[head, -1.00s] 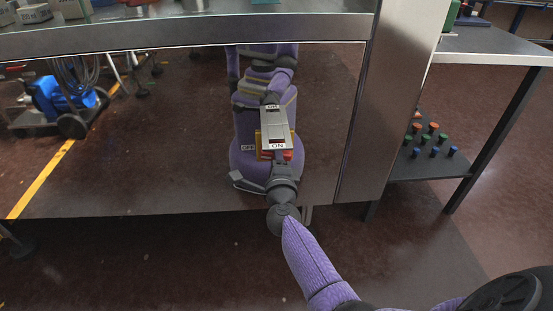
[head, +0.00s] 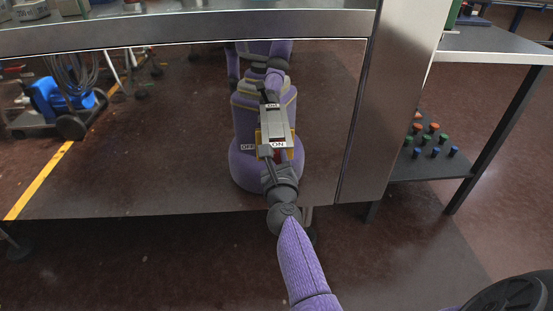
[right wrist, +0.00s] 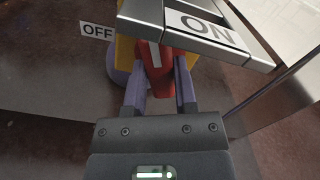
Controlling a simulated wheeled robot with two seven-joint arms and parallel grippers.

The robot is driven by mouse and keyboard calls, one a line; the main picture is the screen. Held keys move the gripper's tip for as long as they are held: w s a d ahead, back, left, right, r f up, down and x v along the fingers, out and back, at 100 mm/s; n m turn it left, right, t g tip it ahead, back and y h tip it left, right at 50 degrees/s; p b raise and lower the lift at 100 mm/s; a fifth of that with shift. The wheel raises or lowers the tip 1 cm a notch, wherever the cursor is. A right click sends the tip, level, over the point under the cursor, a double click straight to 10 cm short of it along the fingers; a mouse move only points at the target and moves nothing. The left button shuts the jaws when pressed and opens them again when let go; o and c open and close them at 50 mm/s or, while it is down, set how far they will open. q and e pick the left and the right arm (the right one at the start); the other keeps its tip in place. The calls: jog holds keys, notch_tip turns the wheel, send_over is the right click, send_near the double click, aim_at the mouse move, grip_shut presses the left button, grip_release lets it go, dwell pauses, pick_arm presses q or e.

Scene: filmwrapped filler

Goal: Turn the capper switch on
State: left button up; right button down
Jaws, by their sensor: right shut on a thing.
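The handle's upper end is hidden by the cover. My left gripper is not in view.
A steel counter edge (head: 190,26) runs above the panel (head: 190,150), which mirrors purple parts of my body. A steel post (head: 388,100) stands right of the switch. A side table (head: 490,45) has a lower shelf with several coloured pegs. A blue machine (head: 62,97) shows at left.

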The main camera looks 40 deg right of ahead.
jog(key=shift+f+m, duration=0.1)
jog(key=shift+m, duration=2.2)
jog(key=c, duration=0.5)
grip_release()
jog(key=shift+o, duration=0.5)
